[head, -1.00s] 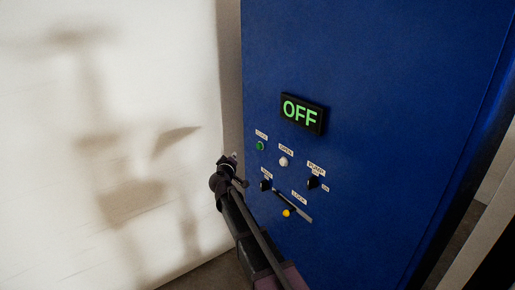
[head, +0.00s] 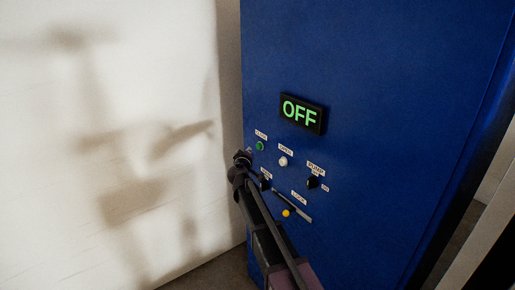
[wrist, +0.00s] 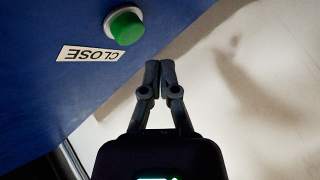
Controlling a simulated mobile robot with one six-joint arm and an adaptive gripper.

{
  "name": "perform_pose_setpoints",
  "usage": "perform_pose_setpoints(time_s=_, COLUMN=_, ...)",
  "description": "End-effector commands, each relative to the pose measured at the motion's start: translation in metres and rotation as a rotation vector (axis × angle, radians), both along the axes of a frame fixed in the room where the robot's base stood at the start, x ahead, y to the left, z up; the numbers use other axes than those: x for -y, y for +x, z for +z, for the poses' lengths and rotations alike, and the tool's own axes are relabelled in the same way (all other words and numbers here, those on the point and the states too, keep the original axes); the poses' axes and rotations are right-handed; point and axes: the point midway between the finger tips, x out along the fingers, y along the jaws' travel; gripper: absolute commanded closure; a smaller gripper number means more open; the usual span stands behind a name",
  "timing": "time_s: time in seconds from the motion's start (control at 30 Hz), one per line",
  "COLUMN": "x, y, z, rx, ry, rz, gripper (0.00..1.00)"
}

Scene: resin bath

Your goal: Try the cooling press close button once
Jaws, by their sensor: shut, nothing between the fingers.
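The green close button (head: 260,146) sits on the blue panel under a small label. It also shows in the wrist view (wrist: 126,26), beside its label reading CLOSE (wrist: 91,53). My gripper (wrist: 160,64) is shut and empty, its fingertips together below and right of the button in the wrist view, apart from it. In the head view my gripper (head: 243,155) is just left of and slightly below the button. Whether the fingertips touch the panel cannot be told.
A green-lit OFF display (head: 302,114) is above the controls. A white open button (head: 283,162), a black pump switch (head: 312,183), a yellow button (head: 286,213) and a lever (head: 292,206) are close by. A pale wall (head: 120,150) stands at left.

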Motion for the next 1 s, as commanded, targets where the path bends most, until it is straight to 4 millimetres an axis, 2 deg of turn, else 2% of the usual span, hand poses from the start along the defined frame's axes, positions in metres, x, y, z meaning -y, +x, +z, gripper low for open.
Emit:
perform_pose_setpoints(time_s=0.3, x=0.0130, y=0.0089, z=0.0001, rx=0.000, ry=0.000, rz=0.000, gripper=1.00)
perform_pose_setpoints(time_s=1.0, x=0.0134, y=0.0091, z=0.0000, rx=0.000, ry=0.000, rz=0.000, gripper=1.00)
